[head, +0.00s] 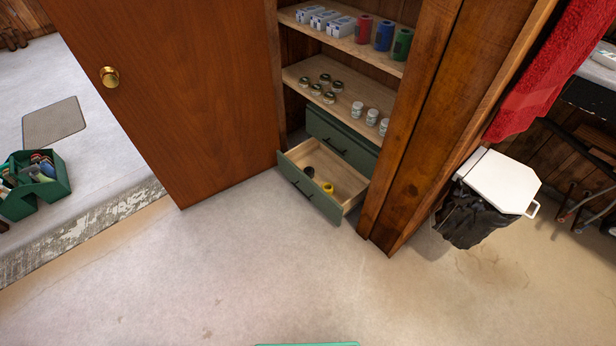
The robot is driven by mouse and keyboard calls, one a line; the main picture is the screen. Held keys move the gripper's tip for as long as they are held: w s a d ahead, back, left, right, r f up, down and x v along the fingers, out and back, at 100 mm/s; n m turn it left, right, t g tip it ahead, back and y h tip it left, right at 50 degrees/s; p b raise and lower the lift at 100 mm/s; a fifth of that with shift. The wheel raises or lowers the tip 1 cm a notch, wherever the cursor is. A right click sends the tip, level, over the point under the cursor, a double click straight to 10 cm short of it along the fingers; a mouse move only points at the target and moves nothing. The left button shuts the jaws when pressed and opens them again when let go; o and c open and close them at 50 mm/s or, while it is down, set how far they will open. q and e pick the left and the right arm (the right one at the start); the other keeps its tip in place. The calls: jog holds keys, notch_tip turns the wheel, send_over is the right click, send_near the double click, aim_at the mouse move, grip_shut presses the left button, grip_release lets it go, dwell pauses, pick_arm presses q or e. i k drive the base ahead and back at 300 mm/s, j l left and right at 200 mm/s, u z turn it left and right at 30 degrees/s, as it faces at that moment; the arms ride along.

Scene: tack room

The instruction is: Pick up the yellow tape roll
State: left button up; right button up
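A small yellow tape roll (328,187) lies inside an open green drawer (318,204) at the bottom of the cabinet. A dark roll (309,171) lies in the same drawer, behind and left of the yellow one. The drawer is pulled out, and its light wooden inside faces up. Neither of my grippers shows in the head view.
An open brown door (165,90) stands left of the drawer. A wooden post (415,130) and a lidded white bin (500,182) with a black bag stand right. Shelves above hold jars, bottles and rolls. The floor (240,270) before the drawer is clear.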

aim_at(327, 186)
jog(key=i+j+z, duration=0.2)
jog(key=z, duration=0.15)
jog(key=i+j+z, duration=0.45)
jog(key=j+z, duration=0.25)
jog(key=l, duration=0.1)
